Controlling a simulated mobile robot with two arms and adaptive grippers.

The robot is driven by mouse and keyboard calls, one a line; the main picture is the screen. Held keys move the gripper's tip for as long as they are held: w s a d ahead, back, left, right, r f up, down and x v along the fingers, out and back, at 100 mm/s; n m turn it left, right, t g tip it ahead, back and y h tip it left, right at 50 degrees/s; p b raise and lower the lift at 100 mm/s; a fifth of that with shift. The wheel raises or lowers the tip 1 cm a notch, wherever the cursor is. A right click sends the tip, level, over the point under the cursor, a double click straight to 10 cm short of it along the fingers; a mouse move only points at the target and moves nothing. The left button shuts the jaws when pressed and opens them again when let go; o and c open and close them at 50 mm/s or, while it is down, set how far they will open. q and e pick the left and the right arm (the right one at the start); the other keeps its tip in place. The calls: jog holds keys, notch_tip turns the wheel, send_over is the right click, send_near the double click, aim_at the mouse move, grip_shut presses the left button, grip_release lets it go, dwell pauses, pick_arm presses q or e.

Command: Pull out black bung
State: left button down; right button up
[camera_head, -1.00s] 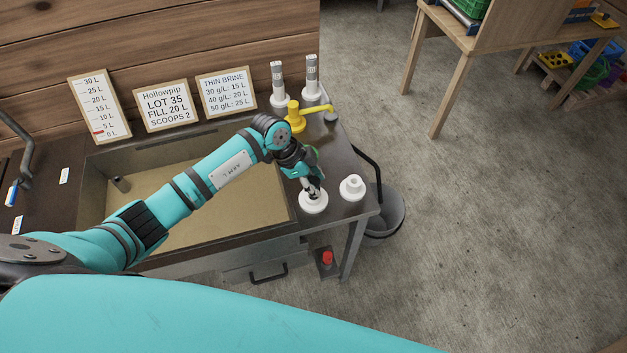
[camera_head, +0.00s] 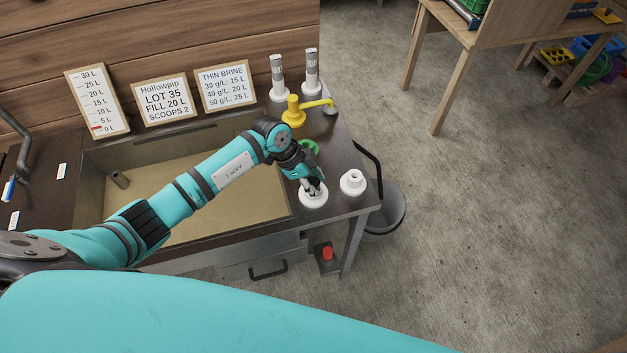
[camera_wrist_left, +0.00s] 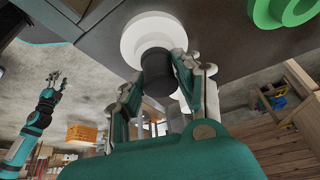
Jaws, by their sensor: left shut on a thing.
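My left gripper (camera_head: 311,190) is over the front right of the bench, at a white round holder (camera_head: 314,199). In the left wrist view the black bung (camera_wrist_left: 158,74) is between the fingers of this gripper (camera_wrist_left: 160,88), which is shut on it. The bung's far end meets the white holder (camera_wrist_left: 150,27); I cannot tell how deep it sits. My right gripper (camera_wrist_left: 55,78) shows small at the left of the left wrist view, its fingers apart and empty, away from the bench.
A second white holder (camera_head: 353,182) stands just right of my left gripper. A green ring-shaped thing (camera_head: 312,147) and a yellow tap (camera_head: 293,111) are behind it. The wide sink (camera_head: 112,207) lies left. A grey bucket (camera_head: 397,208) is beside the bench.

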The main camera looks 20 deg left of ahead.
pick_arm(q)
jog(key=c, duration=0.8)
grip_release()
jog(key=shift+c, duration=0.2)
